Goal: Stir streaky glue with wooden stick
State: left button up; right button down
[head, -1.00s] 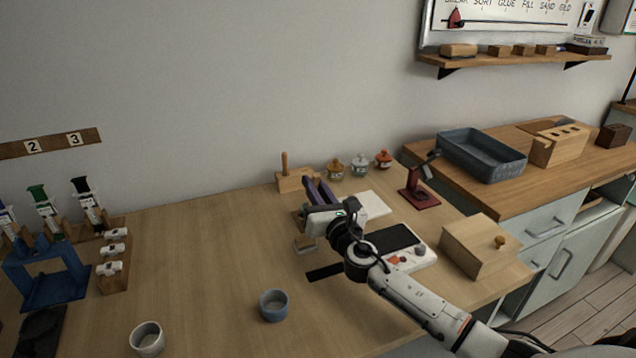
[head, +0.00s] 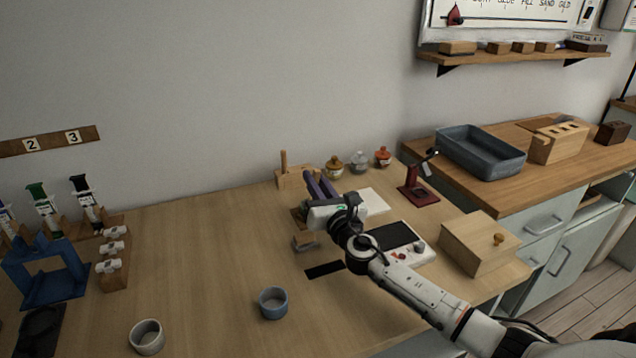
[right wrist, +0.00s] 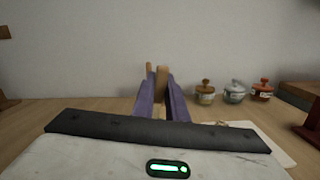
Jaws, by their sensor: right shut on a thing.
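My right gripper (head: 312,180) reaches over the back of the workbench, its purple fingers pointing toward the wall. In the right wrist view its fingers (right wrist: 161,100) are close together around a pale wooden piece (right wrist: 162,82), which looks like the wooden stick; its lower part is hidden. A blue-grey cup (head: 273,304) and a paler grey cup (head: 146,338) stand at the front of the bench. I cannot make out glue or streaks in either. My left gripper is out of view.
A wooden holder (head: 291,180) with an upright peg stands just left of the fingertips. Lidded jars (head: 359,163), a dark red stand (head: 419,194), a device with a dark panel (head: 397,236) and a wooden box (head: 478,245) lie to the right. The middle-left bench is clear.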

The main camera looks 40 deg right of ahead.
jog(key=shift+s, duration=0.45)
jog(key=shift+s+d+r+p, duration=0.15)
jog(key=shift+r+p, duration=1)
jog(key=shift+s+d+r+p, duration=0.15)
jog(key=shift+r+p, duration=0.95)
jog(key=shift+r+p, duration=1.95)
jog(key=shift+r, duration=0.55)
